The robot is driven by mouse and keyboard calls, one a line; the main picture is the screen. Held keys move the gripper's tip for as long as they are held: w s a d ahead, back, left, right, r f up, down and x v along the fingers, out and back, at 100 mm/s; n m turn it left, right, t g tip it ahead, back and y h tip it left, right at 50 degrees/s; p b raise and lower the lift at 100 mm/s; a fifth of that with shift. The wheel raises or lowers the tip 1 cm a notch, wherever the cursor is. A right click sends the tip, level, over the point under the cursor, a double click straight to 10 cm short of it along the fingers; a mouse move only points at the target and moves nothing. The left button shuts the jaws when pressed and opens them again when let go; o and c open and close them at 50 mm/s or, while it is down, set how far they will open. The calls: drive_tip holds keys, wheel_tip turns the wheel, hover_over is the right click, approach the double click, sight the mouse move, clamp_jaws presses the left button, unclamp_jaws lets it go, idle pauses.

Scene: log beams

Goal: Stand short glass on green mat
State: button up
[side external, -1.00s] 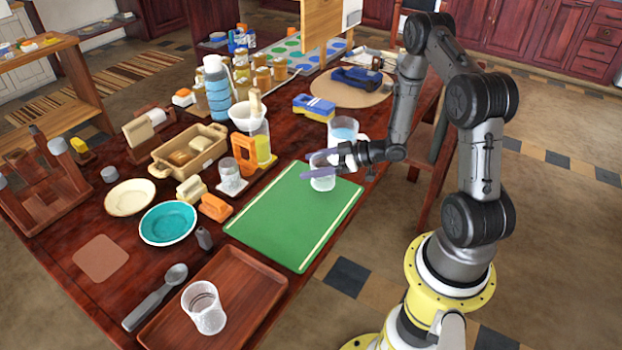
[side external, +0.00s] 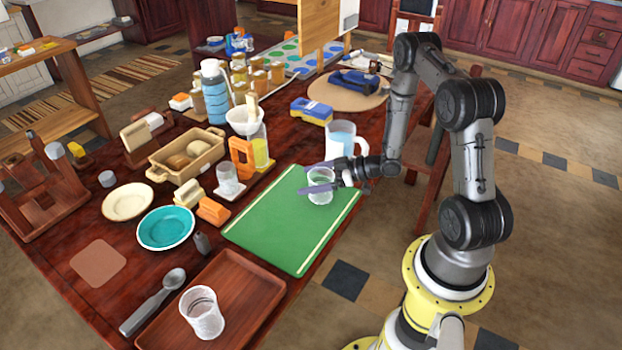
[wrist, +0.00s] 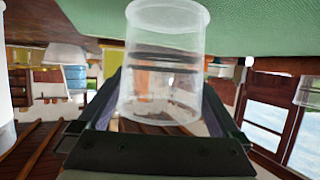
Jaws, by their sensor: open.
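A short clear glass (side external: 320,188) stands upright on the green mat (side external: 278,225), near the mat's far right end. My gripper (side external: 322,178) is open, with its two dark fingers on either side of the glass. In the wrist view the picture is upside down, and the glass (wrist: 163,65) lies between my spread fingers with its base end against the mat (wrist: 255,30). I cannot tell in the side view whether a finger still touches the glass.
A pitcher of blue liquid (side external: 340,138) stands close behind my gripper. Another glass (side external: 203,315) is on the brown tray (side external: 255,290), and one (side external: 228,178) stands on a white coaster left of the mat. The mat's near part is clear.

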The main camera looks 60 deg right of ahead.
drive_tip(key=shift+r, duration=0.2)
drive_tip(key=v, duration=0.7)
drive_tip(key=shift+s+d, duration=0.15)
drive_tip(key=shift+s, duration=0.05)
drive_tip(key=shift+w+r+g+y, duration=0.1)
drive_tip(key=shift+w+g+y, duration=0.2)
drive_tip(key=shift+w, duration=0.2)
drive_tip(key=w+d+r+g+h, duration=0.2)
drive_tip(key=w+r+h, duration=0.45)
drive_tip(key=r, duration=0.45)
drive_tip(key=s+a+r+m+g+h, duration=0.1)
drive_tip(key=s+a+r+m+h, duration=0.25)
drive_tip(key=r, duration=0.65)
drive_tip(key=s+a+r+g+y, duration=0.1)
drive_tip(key=s+a+r+y, duration=0.1)
drive_tip(key=s+a, duration=0.5)
drive_tip(key=s+a+r+m+g+y, duration=0.1)
drive_tip(key=s+a+r+g+y, duration=0.1)
drive_tip(key=s+a, duration=0.6)
drive_tip(key=s, duration=0.6)
drive_tip(key=shift+s+a, duration=0.2)
drive_tip(key=shift+a, duration=0.15)
